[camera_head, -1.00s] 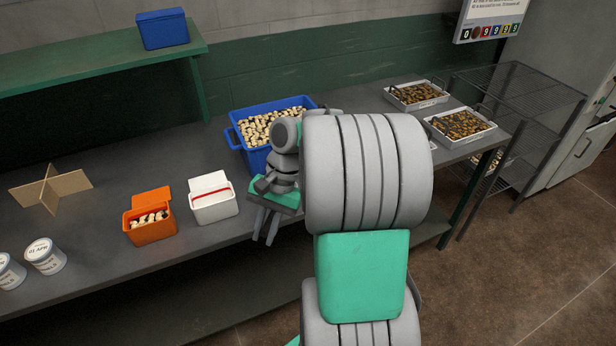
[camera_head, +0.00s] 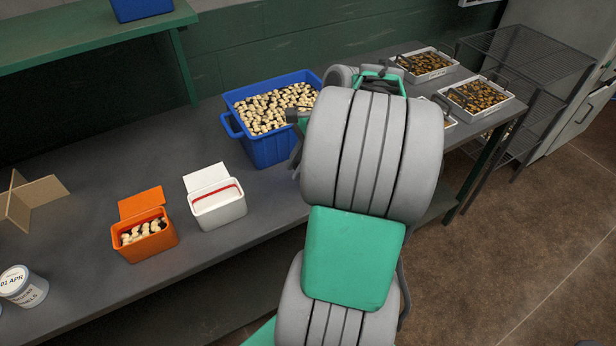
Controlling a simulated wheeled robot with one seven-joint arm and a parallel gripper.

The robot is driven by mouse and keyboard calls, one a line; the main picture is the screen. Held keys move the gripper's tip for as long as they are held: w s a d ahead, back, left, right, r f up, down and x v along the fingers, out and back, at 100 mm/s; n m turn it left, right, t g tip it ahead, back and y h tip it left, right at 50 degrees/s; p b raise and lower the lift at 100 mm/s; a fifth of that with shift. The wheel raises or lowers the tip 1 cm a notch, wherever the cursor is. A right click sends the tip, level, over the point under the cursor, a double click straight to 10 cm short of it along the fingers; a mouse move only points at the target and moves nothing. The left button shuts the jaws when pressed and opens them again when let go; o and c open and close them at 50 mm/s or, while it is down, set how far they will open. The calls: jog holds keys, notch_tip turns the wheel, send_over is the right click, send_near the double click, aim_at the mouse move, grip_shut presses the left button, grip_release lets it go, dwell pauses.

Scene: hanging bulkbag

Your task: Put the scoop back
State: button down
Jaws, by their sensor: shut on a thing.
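My gripper (camera_head: 297,140) shows only as a few dark and green bits at the left edge of my large grey arm link, beside the right end of the blue tub. The rest of it is hidden behind the link. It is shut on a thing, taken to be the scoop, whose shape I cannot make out. The blue tub (camera_head: 262,150) holds many pale pieces and stands on the grey bench. No other scoop can be made out.
An orange box (camera_head: 146,246) with pale pieces and a white box (camera_head: 218,210), both with raised lids, stand on the bench (camera_head: 100,170). Trays of brown pieces (camera_head: 425,64) lie at the right. A cardboard divider (camera_head: 38,193) and a white pot (camera_head: 22,285) are at the left.

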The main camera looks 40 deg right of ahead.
jog(key=d+f, duration=0.2)
jog(key=f, duration=0.1)
jog(key=w+d+f, duration=0.1)
jog(key=f, duration=0.1)
jog(key=shift+d, duration=0.3)
jog(key=shift+f, duration=1.45)
jog(key=shift+f, duration=0.15)
jog(key=c, duration=1.3)
grip_release()
